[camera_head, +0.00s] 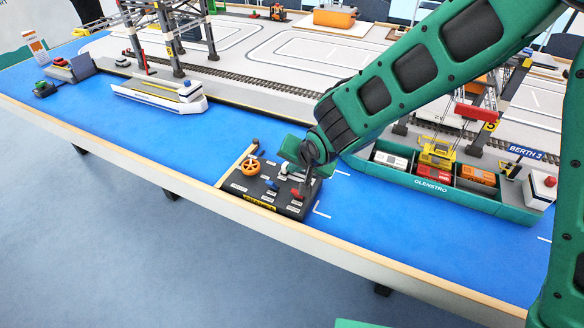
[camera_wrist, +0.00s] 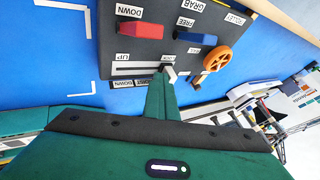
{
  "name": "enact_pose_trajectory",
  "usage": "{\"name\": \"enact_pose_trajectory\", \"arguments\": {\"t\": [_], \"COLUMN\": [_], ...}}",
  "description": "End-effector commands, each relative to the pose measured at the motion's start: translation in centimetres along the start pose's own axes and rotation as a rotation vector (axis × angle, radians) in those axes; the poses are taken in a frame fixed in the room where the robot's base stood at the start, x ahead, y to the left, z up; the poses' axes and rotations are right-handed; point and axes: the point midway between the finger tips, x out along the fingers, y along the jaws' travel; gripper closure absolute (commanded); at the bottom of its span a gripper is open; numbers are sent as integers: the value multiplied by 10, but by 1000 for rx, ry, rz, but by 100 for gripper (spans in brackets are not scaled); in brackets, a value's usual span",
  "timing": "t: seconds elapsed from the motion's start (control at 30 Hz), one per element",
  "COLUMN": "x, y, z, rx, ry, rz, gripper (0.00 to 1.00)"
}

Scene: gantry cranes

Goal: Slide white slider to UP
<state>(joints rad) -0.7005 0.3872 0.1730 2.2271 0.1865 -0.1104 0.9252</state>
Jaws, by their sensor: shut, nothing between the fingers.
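The dark control panel (camera_head: 240,185) sits on the blue surface near the table's front edge. In the wrist view the panel (camera_wrist: 148,48) has a straight slot with an UP label (camera_wrist: 122,57) by its left part. A small white slider (camera_wrist: 168,70) shows at the slot's right end, partly hidden by my gripper. My gripper (camera_wrist: 162,82) is shut and empty, its tips at or beside the slider; I cannot tell whether they touch. In the head view my gripper (camera_head: 294,160) is over the panel's back right part.
The panel also carries a red handle (camera_wrist: 138,33), a blue handle (camera_wrist: 195,40) and an orange wheel (camera_wrist: 217,60) close by. A green container ship (camera_head: 430,190) lies right of the panel. A white ship (camera_head: 160,100) lies further left. Blue surface left of the panel is clear.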

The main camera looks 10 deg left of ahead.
Motion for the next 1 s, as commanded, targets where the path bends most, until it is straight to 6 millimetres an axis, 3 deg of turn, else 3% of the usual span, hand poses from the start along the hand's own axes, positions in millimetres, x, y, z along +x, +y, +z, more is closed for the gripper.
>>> {"name": "enact_pose_trajectory", "arguments": {"t": [0.23,0.47,1.0], "x": [-2,-17,-97], "y": [-2,31,28], "z": [-1,-2,2], "rx": [-1,-2,-11], "ry": [2,0,-3], "rz": [-15,-7,-10], "gripper": [100,100,100]}}
